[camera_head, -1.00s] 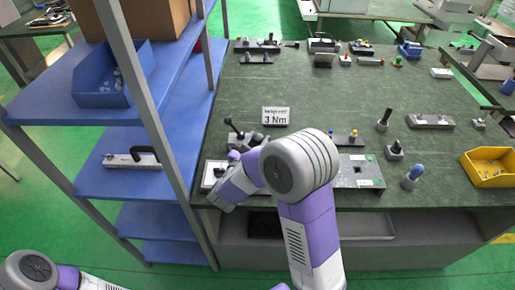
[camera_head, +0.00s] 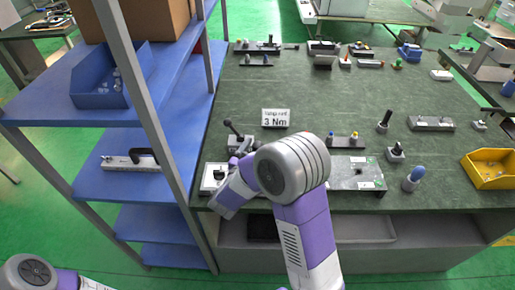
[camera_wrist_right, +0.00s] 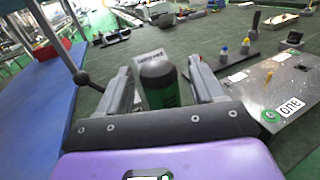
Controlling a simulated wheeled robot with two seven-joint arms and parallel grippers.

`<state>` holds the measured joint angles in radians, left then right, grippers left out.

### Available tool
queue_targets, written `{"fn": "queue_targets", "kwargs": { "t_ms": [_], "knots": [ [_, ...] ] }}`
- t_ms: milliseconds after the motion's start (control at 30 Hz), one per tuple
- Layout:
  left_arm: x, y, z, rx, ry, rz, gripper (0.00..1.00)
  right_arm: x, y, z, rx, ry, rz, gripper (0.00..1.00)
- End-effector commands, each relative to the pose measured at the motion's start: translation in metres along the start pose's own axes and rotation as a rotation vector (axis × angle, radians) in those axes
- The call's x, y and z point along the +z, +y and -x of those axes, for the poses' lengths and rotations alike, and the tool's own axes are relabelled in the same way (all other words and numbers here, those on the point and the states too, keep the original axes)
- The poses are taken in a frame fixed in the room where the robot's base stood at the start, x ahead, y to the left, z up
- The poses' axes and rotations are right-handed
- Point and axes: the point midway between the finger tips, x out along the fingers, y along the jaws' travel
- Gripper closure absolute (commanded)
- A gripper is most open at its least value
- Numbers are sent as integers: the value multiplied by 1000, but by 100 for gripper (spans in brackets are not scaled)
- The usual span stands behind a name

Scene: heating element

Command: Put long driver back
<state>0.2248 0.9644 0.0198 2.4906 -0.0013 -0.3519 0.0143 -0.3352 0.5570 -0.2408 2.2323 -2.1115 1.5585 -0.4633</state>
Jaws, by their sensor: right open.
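My right gripper (camera_wrist_right: 158,88) is open in the right wrist view, one finger on each side of an upright dark handle with a black top and a green body (camera_wrist_right: 160,84). I cannot tell whether the fingers touch it, or whether it is the long driver; its lower end is hidden. In the head view my right arm covers most of this spot, and the gripper (camera_head: 243,150) is near the table's front left. My left gripper is out of view; only part of that arm shows at the bottom left.
A lever with a ball knob (camera_wrist_right: 81,78) stands left of the gripper. A metal plate marked "one" (camera_wrist_right: 283,95) lies to the right. Blue shelves (camera_head: 130,180) border the table's left; a yellow bin (camera_head: 490,170) sits right.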

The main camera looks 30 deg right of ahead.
Motion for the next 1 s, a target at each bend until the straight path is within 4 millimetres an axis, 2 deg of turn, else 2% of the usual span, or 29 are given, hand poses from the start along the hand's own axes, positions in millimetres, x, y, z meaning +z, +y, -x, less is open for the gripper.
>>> {"fn": "queue_targets", "kwargs": {
  "t_ms": [67,167,400,600,800,1000],
  "knots": [
    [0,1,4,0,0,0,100,5,0,0,0,0,-1,33],
    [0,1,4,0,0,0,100,3,1,15,5,1,1,33],
    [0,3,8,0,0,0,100,4,2,67,7,0,1,33],
    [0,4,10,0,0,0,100,4,1,103,5,-1,1,33],
    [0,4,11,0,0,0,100,3,0,119,1,0,1,33],
    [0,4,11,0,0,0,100,3,0,120,0,0,0,33]
  ]
}}
